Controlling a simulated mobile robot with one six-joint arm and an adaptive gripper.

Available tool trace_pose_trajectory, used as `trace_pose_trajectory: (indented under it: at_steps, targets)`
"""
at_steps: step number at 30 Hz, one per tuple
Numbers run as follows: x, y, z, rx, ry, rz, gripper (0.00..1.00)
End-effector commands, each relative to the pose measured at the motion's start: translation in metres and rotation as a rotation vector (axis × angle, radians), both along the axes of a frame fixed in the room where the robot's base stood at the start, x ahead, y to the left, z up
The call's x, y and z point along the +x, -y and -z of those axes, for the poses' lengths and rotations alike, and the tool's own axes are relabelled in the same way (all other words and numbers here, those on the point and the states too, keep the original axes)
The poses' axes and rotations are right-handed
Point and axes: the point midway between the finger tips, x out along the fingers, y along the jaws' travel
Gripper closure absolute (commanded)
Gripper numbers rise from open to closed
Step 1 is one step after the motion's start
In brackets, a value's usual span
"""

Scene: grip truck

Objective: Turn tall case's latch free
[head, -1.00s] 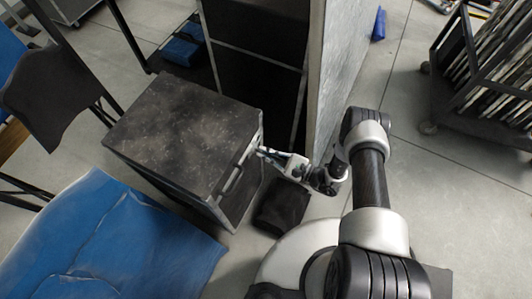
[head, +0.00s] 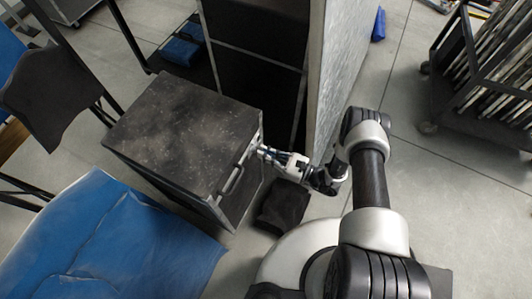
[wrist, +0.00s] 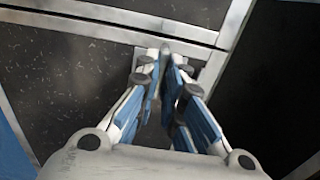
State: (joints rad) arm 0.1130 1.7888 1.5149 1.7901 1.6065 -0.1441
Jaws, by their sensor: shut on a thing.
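The tall case (head: 185,135) is a dark, speckled box with metal edging, standing upright on the floor left of my arm. A bar handle (head: 233,178) is on its side facing me. My gripper (head: 262,151) is at that side's upper right corner. In the wrist view my gripper (wrist: 165,65) is shut on the latch (wrist: 164,56), a small metal piece just below the case's metal edge strip. The fingers hide most of the latch, so its exact angle is hard to tell.
A tall grey panel unit (head: 342,70) stands close behind and right of my gripper. A black bag-like item (head: 282,206) lies on the floor below my forearm. A blue cloth (head: 110,240) covers the front left. Open floor lies to the right, before a dark cart (head: 485,75).

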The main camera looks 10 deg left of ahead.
Motion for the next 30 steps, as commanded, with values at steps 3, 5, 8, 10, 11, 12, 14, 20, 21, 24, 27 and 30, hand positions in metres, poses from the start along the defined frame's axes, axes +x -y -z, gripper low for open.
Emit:
trace_pose_trajectory:
  at_steps: [3,5,8,10,11,12,14,20,21,24,27,30]
  targets:
    - [0.000,0.000,0.001,0.000,-0.005,0.001,1.00]
    - [0.000,0.000,0.001,0.000,-0.005,0.001,1.00]
    - [0.000,0.000,0.001,0.001,-0.005,0.001,0.86]
    - [0.000,0.000,0.001,0.000,-0.004,0.001,0.81]
    - [0.000,0.000,0.000,0.000,-0.004,0.001,0.80]
    - [0.000,0.000,0.000,0.000,-0.003,0.001,0.77]
    - [0.000,0.000,0.000,0.000,-0.003,0.001,0.73]
    - [0.000,0.000,0.000,0.001,-0.002,0.000,0.72]
    - [0.000,0.000,0.000,0.000,-0.001,0.000,0.72]
    - [0.000,0.001,0.000,0.000,-0.001,0.001,0.72]
    - [-0.002,0.009,0.000,0.000,-0.002,0.005,0.72]
    - [-0.007,0.023,0.000,0.000,-0.003,0.007,0.72]
